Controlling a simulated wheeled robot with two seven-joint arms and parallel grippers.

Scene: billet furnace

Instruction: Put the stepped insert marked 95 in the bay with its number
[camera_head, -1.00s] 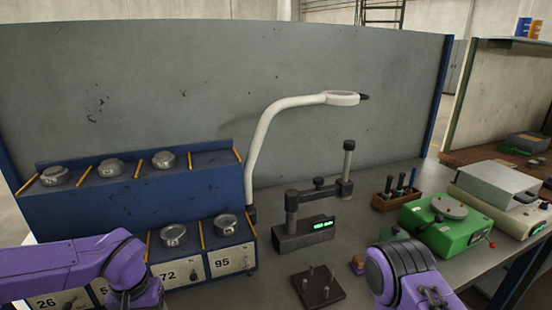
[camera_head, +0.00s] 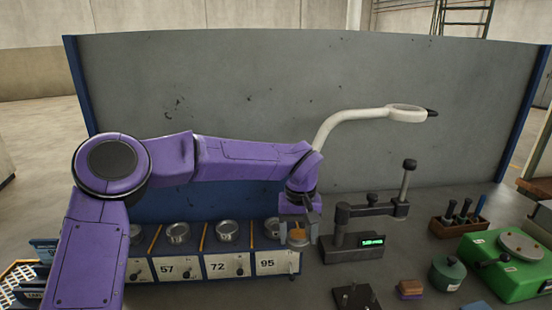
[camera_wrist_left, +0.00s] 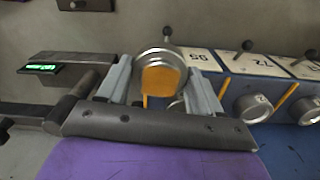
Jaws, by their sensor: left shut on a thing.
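My left gripper (camera_head: 297,232) is shut on a round metal insert with an orange-brown face (camera_wrist_left: 160,78), held between the two fingers in the left wrist view. No number shows on the held piece. The gripper hangs at the right end of the blue rack (camera_head: 190,293), close to the bay labelled 95 (camera_head: 278,262). The 95 label also shows in the left wrist view (camera_wrist_left: 200,57). My right gripper is out of view.
Round metal pieces stand in the bays behind labels 57 (camera_head: 178,232) and 72 (camera_head: 228,230). A grey gauge stand (camera_head: 352,248) is just right of the gripper. The white lamp arm (camera_head: 335,125) rises behind.

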